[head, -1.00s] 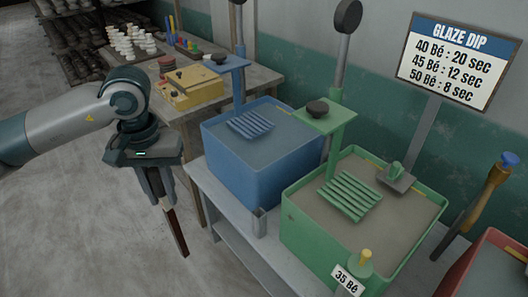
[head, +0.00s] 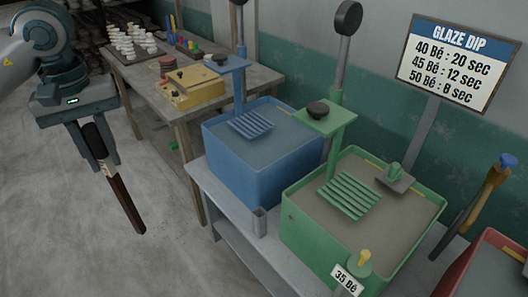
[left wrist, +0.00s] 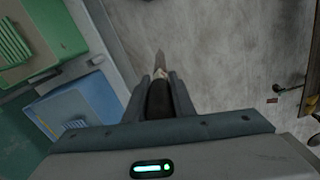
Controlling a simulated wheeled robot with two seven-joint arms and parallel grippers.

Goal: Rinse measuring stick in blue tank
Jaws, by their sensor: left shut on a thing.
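My left gripper (head: 96,158) is shut on the dark handle of the measuring stick (head: 125,203), a long brown stick with a pale edge. The stick hangs down and tilts to the right, over the floor at the left. The blue tank (head: 240,172) stands on the grey bench to the right, well apart from the stick. It holds greyish liquid and has a blue slatted rack on a post. In the left wrist view the stick (left wrist: 160,65) points away between the fingers, and the blue tank (left wrist: 90,105) is at the left. My right gripper is out of view.
A green tank (head: 305,233) with a slatted rack stands beside the blue one, and a red tank (head: 478,265) is at the right edge. A small metal cup (head: 259,221) sits on the bench front. A wooden table (head: 150,92) stands behind. The floor at left is clear.

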